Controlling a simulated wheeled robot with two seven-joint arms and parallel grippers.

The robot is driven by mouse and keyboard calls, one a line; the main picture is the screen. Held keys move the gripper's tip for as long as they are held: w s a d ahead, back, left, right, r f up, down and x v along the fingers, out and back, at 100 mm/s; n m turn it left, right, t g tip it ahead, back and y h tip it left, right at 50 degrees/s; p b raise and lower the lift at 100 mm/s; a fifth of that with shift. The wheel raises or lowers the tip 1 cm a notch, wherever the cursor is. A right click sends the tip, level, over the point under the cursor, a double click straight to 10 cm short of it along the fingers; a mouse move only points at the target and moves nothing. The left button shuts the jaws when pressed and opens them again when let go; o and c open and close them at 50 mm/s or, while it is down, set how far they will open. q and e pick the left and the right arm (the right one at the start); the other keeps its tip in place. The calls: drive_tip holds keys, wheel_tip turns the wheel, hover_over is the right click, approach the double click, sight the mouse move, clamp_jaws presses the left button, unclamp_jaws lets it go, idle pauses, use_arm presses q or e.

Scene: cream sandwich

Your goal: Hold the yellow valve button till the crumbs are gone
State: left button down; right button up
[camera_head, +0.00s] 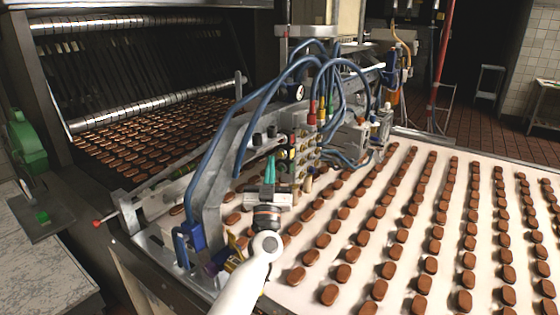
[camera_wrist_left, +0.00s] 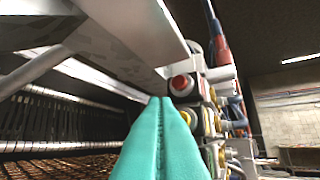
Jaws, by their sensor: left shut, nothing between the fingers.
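My left gripper (camera_head: 270,168) is shut and empty, its two teal fingers pressed together and pointing at the valve block (camera_head: 307,150). In the left wrist view the closed fingertips (camera_wrist_left: 160,100) are just left of a red button (camera_wrist_left: 182,86). A yellow button (camera_wrist_left: 187,118) shows below the red one, partly hidden by the teal fingers. I cannot tell whether the fingertips touch any button. Crumbs cannot be made out. My right gripper is not in view.
Blue hoses (camera_head: 262,100) arch over the valve block. A metal frame bar (camera_wrist_left: 135,30) crosses above the fingers in the left wrist view. The pale conveyor belt (camera_head: 330,265) carries rows of brown biscuits. A green machine (camera_head: 27,140) stands at the left.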

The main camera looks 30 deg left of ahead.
use_arm(q)
drive_tip(key=shift+w, duration=0.65)
idle(1.0)
drive_tip(key=shift+w, duration=0.1)
idle(0.6)
drive_tip(key=shift+w+d, duration=0.1)
drive_tip(key=shift+w, duration=0.2)
drive_tip(key=shift+w, duration=0.4)
idle(0.6)
idle(1.7)
drive_tip(key=shift+s+p, duration=0.5)
drive_tip(key=shift+s, duration=0.35)
